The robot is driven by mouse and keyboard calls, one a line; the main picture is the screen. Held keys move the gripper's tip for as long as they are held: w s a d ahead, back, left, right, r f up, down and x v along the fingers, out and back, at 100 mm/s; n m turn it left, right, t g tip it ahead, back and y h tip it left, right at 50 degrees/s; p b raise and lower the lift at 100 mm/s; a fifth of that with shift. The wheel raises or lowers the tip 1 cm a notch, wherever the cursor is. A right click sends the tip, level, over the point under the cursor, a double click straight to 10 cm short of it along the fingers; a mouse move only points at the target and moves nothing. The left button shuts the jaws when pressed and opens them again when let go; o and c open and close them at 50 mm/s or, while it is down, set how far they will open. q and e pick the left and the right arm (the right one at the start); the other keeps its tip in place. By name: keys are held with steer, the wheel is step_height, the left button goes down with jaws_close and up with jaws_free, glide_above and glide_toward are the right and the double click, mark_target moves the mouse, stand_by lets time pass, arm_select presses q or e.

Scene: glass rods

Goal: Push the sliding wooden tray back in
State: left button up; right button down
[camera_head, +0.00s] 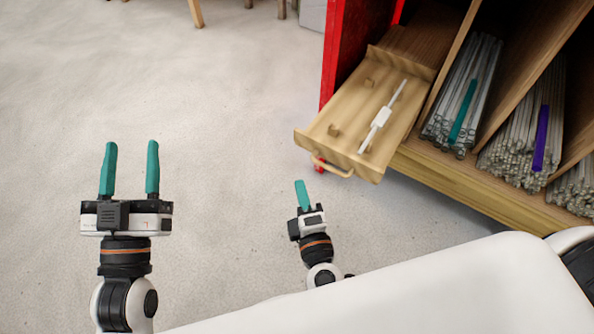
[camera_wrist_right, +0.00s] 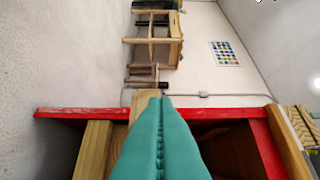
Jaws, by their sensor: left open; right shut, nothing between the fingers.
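The sliding wooden tray (camera_head: 345,128) sticks out of the shelf unit in the head view, with a curved wooden handle (camera_head: 331,167) on its front edge. A white-and-grey rod (camera_head: 381,118) lies on the tray between small wooden blocks. My right gripper (camera_head: 302,196) is shut and empty. In the head view it is just in front of and below the handle, with a visible gap. Its teal fingers (camera_wrist_right: 160,140) fill the lower middle of the right wrist view. My left gripper (camera_head: 130,168) is open and empty over the floor, well left of the tray.
The wooden shelf unit (camera_head: 470,193) has a red side panel (camera_head: 345,50) and slanted compartments holding bundles of glass rods (camera_head: 466,95). A teal rod and a purple rod (camera_head: 541,138) stand out among them. Open floor (camera_head: 220,110) lies to the left.

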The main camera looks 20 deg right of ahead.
glide_toward(299, 133)
steer(key=w+a, duration=0.3)
steer(key=w+d, duration=0.2)
steer(key=shift+w+d, duration=0.1)
steer(key=shift+d, duration=0.2)
steer(key=shift+w+d, duration=0.35)
steer(key=shift+d, duration=0.1)
arm_select(q)
steer(key=shift+w+f, duration=0.15)
steer(key=shift+f, duration=0.15)
